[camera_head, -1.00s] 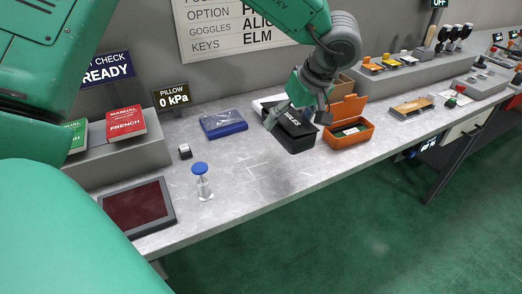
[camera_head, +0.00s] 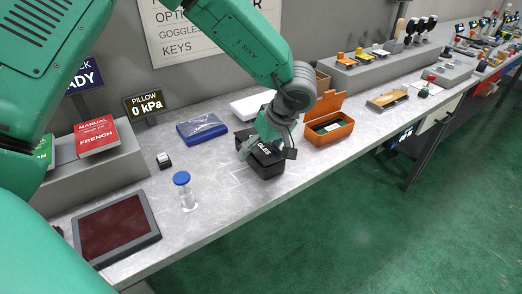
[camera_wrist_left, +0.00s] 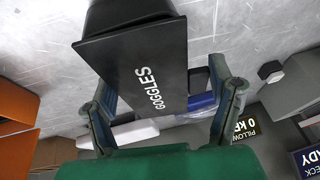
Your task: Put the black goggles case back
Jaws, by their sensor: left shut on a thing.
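The black goggles case (camera_head: 264,164), with "GOGGLES" in white on its lid, is at the middle of the workbench. My left gripper (camera_head: 262,149) reaches over it from above and is shut on it. In the left wrist view the case (camera_wrist_left: 150,70) lies between the two fingers, its lettering facing the camera. A thin pale outline (camera_head: 238,178) on the bench top shows just left of the case. Whether the case touches the bench is hard to tell. My right gripper is out of view.
An open orange box (camera_head: 328,130) stands close right of the case. A blue packet (camera_head: 201,128) and a white item (camera_head: 252,106) lie behind. The bench front edge is near.

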